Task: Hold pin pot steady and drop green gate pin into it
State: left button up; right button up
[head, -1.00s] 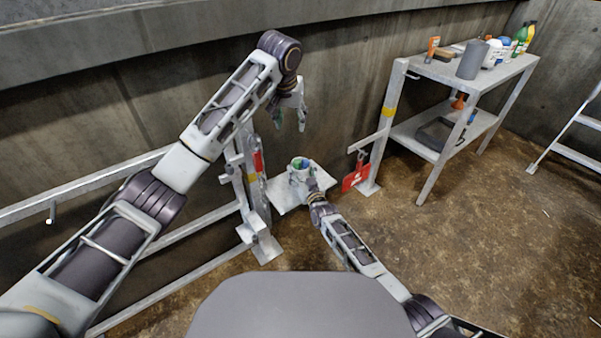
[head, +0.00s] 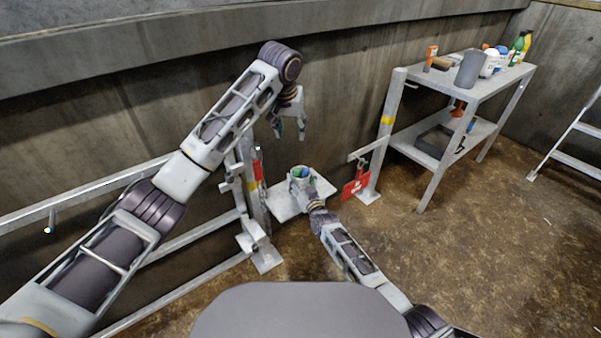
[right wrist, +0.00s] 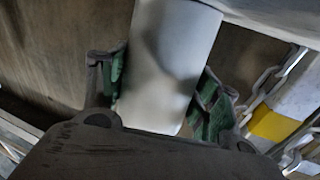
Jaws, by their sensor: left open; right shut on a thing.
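The pin pot (head: 295,182) is a light grey cup standing on a small plate (head: 284,207) near the wall. My right gripper (right wrist: 162,88) is shut on it; in the right wrist view its green-padded fingers lie on either side of the pot's pale wall (right wrist: 172,50). Green (head: 297,172) and blue (head: 306,172) patches show at the pot's mouth; I cannot tell whether the green one is the green gate pin. My left gripper (head: 290,134) is open above the pot, fingers pointing down, with nothing seen between them.
A metal post with rails (head: 255,190) stands left of the plate. A red tag (head: 355,185) hangs to the right of it. A two-level table (head: 485,88) with bottles and tools stands at the right, a ladder (head: 575,140) beyond it. The floor between is clear.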

jog(key=o, duration=1.1)
jog(key=shift+s+d+f, duration=0.1)
jog(key=shift+s, duration=0.1)
jog(key=v, duration=1.1)
jog(key=shift+s, duration=0.25)
jog(key=shift+d, duration=0.1)
dwell(0.4)
